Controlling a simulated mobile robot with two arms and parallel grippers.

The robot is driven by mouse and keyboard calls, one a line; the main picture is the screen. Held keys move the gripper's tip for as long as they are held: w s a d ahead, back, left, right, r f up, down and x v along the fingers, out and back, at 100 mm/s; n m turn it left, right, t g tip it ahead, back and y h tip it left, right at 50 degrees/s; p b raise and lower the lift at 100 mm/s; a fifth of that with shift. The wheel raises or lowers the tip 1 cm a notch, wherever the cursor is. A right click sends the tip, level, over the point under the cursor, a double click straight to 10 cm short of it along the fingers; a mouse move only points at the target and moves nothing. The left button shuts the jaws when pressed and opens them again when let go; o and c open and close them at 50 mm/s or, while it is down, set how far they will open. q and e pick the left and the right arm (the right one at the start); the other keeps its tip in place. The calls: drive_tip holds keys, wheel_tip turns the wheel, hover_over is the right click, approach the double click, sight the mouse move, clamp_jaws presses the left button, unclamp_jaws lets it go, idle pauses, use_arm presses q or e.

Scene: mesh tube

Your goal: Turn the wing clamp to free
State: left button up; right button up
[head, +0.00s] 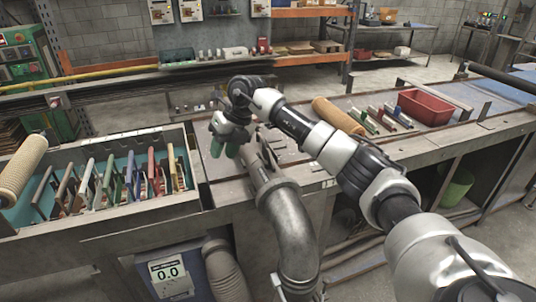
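My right gripper (225,147) hangs down over the bench top behind the grey pipe elbow, its green fingertips low. Two fingertips show side by side, but whether they are open or hold something is unclear. I cannot clearly make out the wing clamp. A small dark metal fixture (268,152) stands on the bench just right of the gripper, near the pipe's upper end. The area under the fingertips is hidden. One tan mesh tube (22,165) leans at the left end of the tray; another tan roll (338,115) lies on the bench. My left gripper is not in view.
A thick grey pipe elbow (290,222) curves down off the bench front. A teal-lined tray (190,198) with several coloured-handled tools is at the left. A red bin (425,107) and several coloured tools (370,123) stand on the right. My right arm crosses the bench's middle.

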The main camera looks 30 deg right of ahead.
sight(268, 151)
drive_tip(key=s+d+r+m+h, duration=0.1)
drive_tip(key=d+r, duration=0.1)
drive_tip(key=d, duration=0.2)
drive_tip(key=d+r+m+g+h, duration=0.1)
drive_tip(key=d+r+h, duration=0.1)
drive_tip(key=d, duration=0.1)
drive_tip(key=s+d+r+g+h, duration=0.1)
drive_tip(key=d+r, duration=0.1)
drive_tip(key=d, duration=0.2)
drive_tip(key=shift+s+d+m, duration=0.3)
drive_tip(key=shift+d+m, duration=0.05)
drive_tip(key=shift+m, duration=0.05)
wheel_tip(268, 151, down, 11)
drive_tip(key=p, duration=0.2)
drive_tip(key=shift+r+p, duration=0.15)
drive_tip(key=shift+p, duration=0.15)
drive_tip(key=shift+c, duration=0.3)
clamp_jaws()
